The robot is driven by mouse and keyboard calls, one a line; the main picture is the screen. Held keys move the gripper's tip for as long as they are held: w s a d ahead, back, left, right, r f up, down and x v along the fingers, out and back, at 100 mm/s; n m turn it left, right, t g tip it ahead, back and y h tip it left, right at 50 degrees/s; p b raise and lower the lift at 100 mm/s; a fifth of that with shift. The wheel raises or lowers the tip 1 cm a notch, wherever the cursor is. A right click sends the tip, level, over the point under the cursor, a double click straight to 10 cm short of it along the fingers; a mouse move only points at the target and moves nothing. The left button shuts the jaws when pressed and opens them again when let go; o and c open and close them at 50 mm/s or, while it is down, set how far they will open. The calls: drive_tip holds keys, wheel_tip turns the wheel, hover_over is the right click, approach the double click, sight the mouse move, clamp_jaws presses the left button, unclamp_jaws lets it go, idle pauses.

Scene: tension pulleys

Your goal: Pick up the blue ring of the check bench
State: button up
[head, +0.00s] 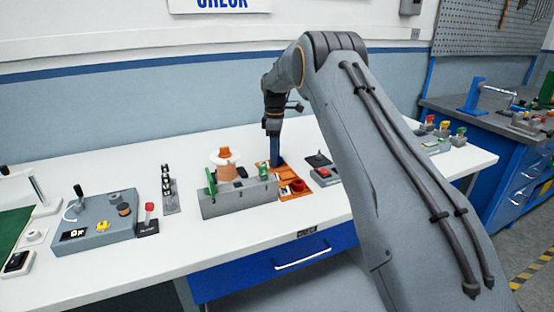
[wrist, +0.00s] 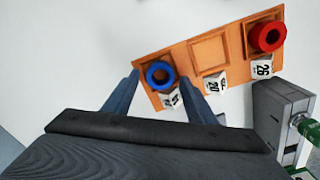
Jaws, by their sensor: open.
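The blue ring (wrist: 160,75) lies in the left end pocket of an orange tray (wrist: 190,52) in the wrist view. My gripper (wrist: 158,78) is open, with one finger on each side of the ring in that view. Whether the fingers are level with the ring or above it I cannot tell. In the head view my gripper (head: 275,160) points down at the back of the orange tray (head: 293,194), and the blue ring is hidden there.
A red ring (wrist: 268,36) sits in the tray's far pocket; the middle pocket is empty. A grey fixture (head: 238,198) with a copper-coloured spool (head: 224,166) stands left of the tray. A small box with a red button (head: 323,173) stands to the right. The white table is clear in front.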

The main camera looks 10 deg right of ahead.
drive_tip(key=shift+c, duration=0.6)
drive_tip(key=c, duration=1)
drive_tip(key=shift+c, duration=0.2)
